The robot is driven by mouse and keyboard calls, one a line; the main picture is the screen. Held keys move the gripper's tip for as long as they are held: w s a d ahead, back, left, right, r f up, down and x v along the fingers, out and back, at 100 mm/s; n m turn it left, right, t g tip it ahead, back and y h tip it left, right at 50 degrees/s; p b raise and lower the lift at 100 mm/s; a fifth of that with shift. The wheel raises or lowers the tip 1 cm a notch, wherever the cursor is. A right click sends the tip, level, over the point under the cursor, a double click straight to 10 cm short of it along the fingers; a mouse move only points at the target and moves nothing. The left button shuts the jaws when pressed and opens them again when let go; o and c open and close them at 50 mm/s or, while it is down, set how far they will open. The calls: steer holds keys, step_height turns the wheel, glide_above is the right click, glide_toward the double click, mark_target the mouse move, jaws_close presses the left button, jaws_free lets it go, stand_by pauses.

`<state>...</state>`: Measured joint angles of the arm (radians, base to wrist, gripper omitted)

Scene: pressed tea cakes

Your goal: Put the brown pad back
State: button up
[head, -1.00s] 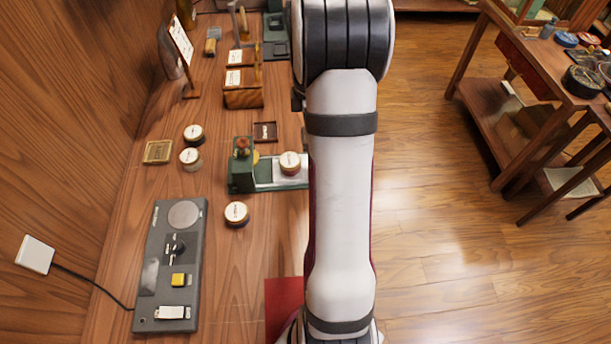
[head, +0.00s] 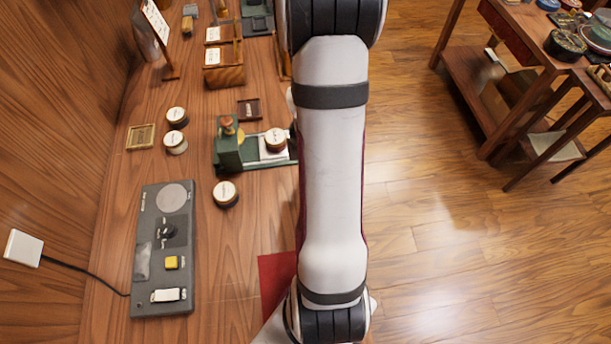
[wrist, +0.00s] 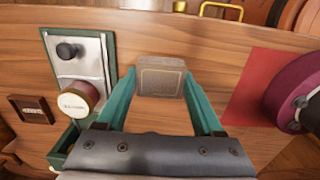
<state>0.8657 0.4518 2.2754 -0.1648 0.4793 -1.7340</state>
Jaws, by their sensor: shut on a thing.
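In the wrist view my gripper (wrist: 161,82) has two teal fingers shut on a small grey-brown block with a bordered top face, which looks like the brown pad (wrist: 161,79). It is held over or at the wooden table; whether it touches the surface I cannot tell. A dark brown shallow tray with a small label (wrist: 32,108) lies at the left of the wrist view, apart from the gripper; it also shows behind the press in the head view (head: 249,110). My arm hides the gripper and the pad in the head view.
A green press (head: 228,152) bears a round labelled tin (head: 275,139). More tins (head: 226,194) and a grey control panel (head: 165,245) stand left. A red mat (head: 275,278) lies near my base. A wooden caddy (head: 222,75) stands farther back.

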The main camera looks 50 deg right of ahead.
steer(key=f, duration=0.4)
steer(key=shift+w+f, duration=0.15)
steer(key=shift+w, duration=0.1)
steer(key=shift+f, duration=0.15)
steer(key=o, duration=1.3)
